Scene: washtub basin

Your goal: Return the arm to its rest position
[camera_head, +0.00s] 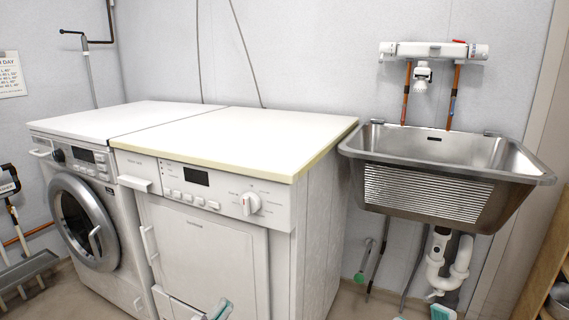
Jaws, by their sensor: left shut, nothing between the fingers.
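My left gripper (218,309) shows only in part at the bottom edge of the head view, in front of the lower part of the middle white machine. It looks small, grey and teal. Its fingers are shut with nothing between them. It is apart from the worktop and the sink. Most of my left arm is out of the picture. My right gripper is not in view.
A steel washtub (440,170) hangs at the right, with white drain pipes (446,262) below.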

